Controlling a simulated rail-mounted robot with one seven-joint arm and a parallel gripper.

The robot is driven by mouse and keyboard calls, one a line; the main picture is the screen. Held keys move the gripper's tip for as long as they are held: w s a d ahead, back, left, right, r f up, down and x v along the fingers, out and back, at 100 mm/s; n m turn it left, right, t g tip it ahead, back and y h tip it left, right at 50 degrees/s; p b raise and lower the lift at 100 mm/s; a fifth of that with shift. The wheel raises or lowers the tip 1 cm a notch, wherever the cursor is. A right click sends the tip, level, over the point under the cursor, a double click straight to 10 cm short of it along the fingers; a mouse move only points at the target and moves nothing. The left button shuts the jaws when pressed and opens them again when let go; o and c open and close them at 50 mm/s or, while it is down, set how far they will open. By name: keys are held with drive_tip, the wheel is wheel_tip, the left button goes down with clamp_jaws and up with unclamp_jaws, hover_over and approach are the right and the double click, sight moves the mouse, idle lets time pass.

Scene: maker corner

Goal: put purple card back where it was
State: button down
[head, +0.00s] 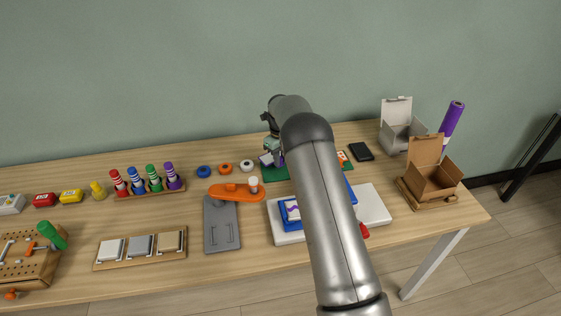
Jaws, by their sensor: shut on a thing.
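My gripper (270,152) is at the back of the table, over the left end of a green mat (277,174). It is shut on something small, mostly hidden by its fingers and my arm. A purple patch (281,161) shows right at the fingertips and looks like the purple card. I cannot tell whether it touches the mat. A white card with a purple mark (292,210) lies on a blue holder on the white board (374,205), left of my arm. An orange-and-white card (342,156) is at the mat's right end.
My arm crosses the white board and hides part of the mat. A black phone (361,151) and open boxes (433,180) stand to the right. An orange arm-like piece (237,192), a grey plate (221,226) and several coloured pegs (154,180) are to the left.

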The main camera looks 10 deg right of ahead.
drive_tip(key=shift+f, duration=1.1)
drive_tip(key=shift+f, duration=0.1)
drive_tip(key=shift+f, duration=0.15)
drive_tip(key=c, duration=1.3)
unclamp_jaws()
